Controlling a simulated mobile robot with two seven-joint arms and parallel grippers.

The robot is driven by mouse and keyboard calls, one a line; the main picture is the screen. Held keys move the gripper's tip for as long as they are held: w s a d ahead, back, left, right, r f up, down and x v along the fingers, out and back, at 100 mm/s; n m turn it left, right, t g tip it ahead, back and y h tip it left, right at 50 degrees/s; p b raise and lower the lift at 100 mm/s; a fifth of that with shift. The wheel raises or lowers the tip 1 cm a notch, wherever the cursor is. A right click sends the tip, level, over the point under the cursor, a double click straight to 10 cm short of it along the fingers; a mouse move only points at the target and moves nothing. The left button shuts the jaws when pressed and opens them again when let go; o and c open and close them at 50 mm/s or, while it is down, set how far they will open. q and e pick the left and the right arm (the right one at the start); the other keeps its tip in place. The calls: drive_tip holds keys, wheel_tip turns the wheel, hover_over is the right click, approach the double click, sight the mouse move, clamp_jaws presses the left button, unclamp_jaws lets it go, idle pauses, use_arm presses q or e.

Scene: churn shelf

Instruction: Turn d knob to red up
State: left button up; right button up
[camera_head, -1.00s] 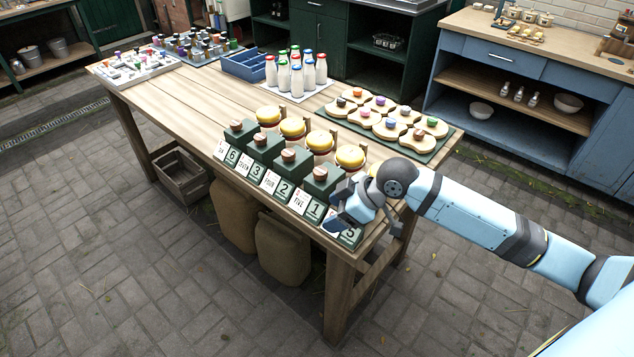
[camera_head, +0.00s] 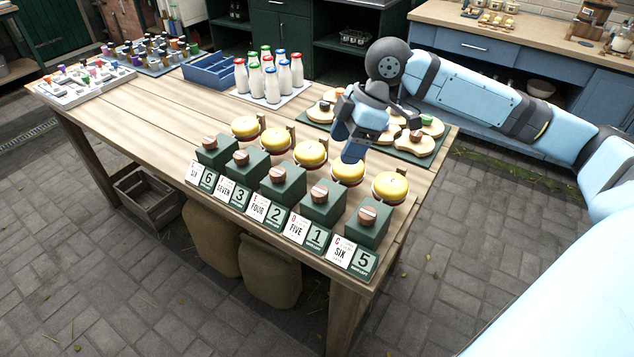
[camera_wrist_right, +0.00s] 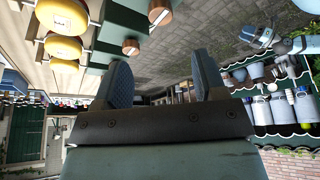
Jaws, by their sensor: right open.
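A row of wooden knobs sits on green blocks along the table's front edge, among them the right end knob (camera_head: 367,214), the second from the right (camera_head: 320,193) and the middle one (camera_head: 278,173). Cards with words and numbers stand before them, such as the right end card (camera_head: 340,251). I cannot tell which knob is d; no red mark is clear on them. My right gripper (camera_head: 350,152) is open and empty, above the yellow domes behind the blocks. In the right wrist view its fingers (camera_wrist_right: 163,85) are apart, with two knobs (camera_wrist_right: 131,47) beyond. My left gripper is out of view.
Yellow domes (camera_head: 310,153) stand close behind the blocks. Round wooden slices lie on a green board (camera_head: 445,150) at the right back, partly behind my arm. White bottles (camera_head: 270,80) and a blue crate (camera_head: 210,72) stand farther back. The table's left middle (camera_head: 160,115) is clear.

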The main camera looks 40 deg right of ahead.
sight(320, 190)
drive_tip(key=b+x, duration=0.1)
drive_tip(key=x, duration=1.1)
drive_tip(key=shift+a, duration=0.1)
drive_tip(key=shift+r, duration=0.1)
drive_tip(key=c, duration=0.9)
